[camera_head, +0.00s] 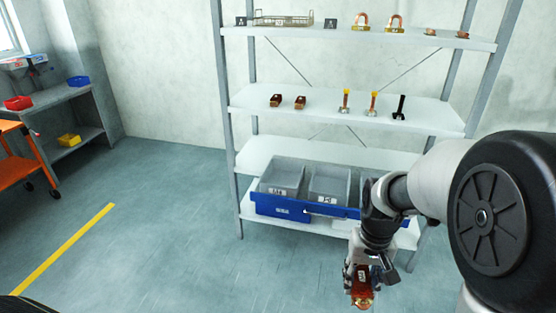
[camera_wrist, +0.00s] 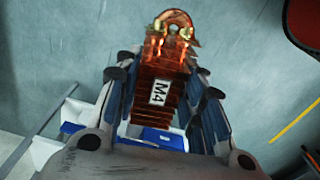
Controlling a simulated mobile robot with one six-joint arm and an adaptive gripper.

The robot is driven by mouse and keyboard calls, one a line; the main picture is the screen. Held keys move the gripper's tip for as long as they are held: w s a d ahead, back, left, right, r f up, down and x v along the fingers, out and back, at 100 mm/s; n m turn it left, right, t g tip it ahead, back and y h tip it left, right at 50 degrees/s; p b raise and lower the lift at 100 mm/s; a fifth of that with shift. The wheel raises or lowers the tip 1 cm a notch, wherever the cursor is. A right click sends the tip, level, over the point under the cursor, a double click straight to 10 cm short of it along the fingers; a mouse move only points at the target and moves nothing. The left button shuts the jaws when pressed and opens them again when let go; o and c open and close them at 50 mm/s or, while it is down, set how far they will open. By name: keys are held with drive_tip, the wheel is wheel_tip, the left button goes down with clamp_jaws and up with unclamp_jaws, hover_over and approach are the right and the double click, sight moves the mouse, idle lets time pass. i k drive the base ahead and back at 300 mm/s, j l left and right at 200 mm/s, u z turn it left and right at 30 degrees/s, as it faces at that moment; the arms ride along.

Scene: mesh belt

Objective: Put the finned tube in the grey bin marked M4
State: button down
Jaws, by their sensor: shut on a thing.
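My gripper (camera_head: 360,278) hangs in front of the shelf rack at the lower right, shut on the finned tube (camera_head: 362,297). In the wrist view the finned tube (camera_wrist: 158,92) is a copper-brown stack of fins with a bent copper end and a white M4 label. The gripper's fingers (camera_wrist: 162,100) press on both its sides. Each has a front label too small to read surely. My arm hides the shelf's right part.
The shelf rack (camera_head: 345,105) holds copper parts, a wire basket (camera_head: 283,19) and several tools on upper shelves. A blue rail or bin front (camera_head: 281,208) runs below the grey bins. An orange cart (camera_head: 18,150) and a bench stand far left. The floor between is clear.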

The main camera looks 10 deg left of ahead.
sight(283, 183)
drive_tip(key=i+u, duration=0.5)
drive_tip(key=i, duration=1.3)
drive_tip(key=i+z, duration=0.2)
drive_tip(key=i, duration=0.95)
